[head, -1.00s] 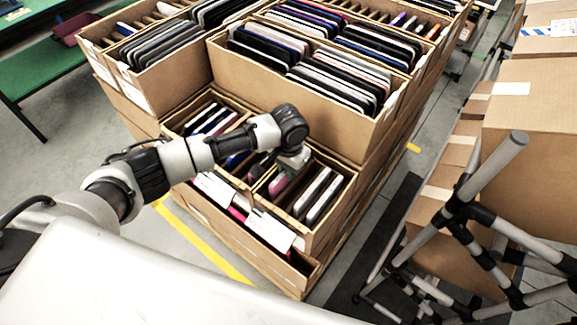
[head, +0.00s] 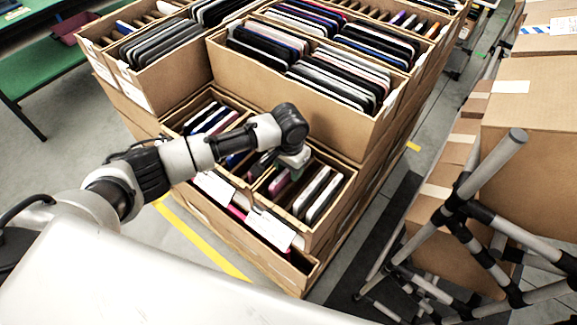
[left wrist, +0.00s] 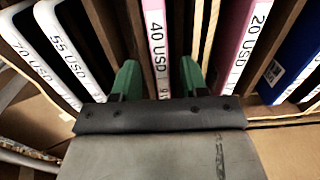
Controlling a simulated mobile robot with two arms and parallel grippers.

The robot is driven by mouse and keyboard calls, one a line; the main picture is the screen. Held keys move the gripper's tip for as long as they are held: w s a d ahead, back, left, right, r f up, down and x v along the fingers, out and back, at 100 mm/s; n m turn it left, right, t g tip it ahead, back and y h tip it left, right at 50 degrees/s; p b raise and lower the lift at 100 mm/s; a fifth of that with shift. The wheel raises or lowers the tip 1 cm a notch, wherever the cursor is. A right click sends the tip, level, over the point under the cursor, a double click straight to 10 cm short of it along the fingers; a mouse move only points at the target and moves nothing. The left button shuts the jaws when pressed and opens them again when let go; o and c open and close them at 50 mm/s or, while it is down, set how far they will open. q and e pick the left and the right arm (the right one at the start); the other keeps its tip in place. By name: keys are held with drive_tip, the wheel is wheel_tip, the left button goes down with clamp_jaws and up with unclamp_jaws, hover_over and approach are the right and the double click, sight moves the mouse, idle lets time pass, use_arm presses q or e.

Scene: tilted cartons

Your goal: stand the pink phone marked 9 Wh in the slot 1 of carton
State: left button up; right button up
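A pink phone (left wrist: 155,40) with a white label reading 40 USD stands on edge between wooden dividers in the left wrist view. A 9 shows lower on its label; the rest is cut off. My left gripper (left wrist: 160,82) has its two green fingers on either side of this phone, with a visible gap at the right finger. In the head view the left gripper (head: 291,165) is over the small front carton (head: 320,236), where a pink phone (head: 279,182) shows beside it. I cannot tell which slot is slot 1. My right gripper is out of view.
Another pink phone (left wrist: 243,40) marked 20 USD and a blue one (left wrist: 283,72) stand to the right. White-edged phones marked 55 USD (left wrist: 68,50) and 70 USD (left wrist: 35,60) stand to the left. A taller full carton (head: 300,103) rises behind.

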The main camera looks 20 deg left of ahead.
use_arm(q)
wheel_tip(320, 180, up, 9)
drive_tip(key=shift+r+b, duration=0.2)
drive_tip(key=shift+b, duration=0.65)
wheel_tip(320, 180, up, 10)
drive_tip(key=p, duration=1)
drive_tip(key=shift+r, duration=0.2)
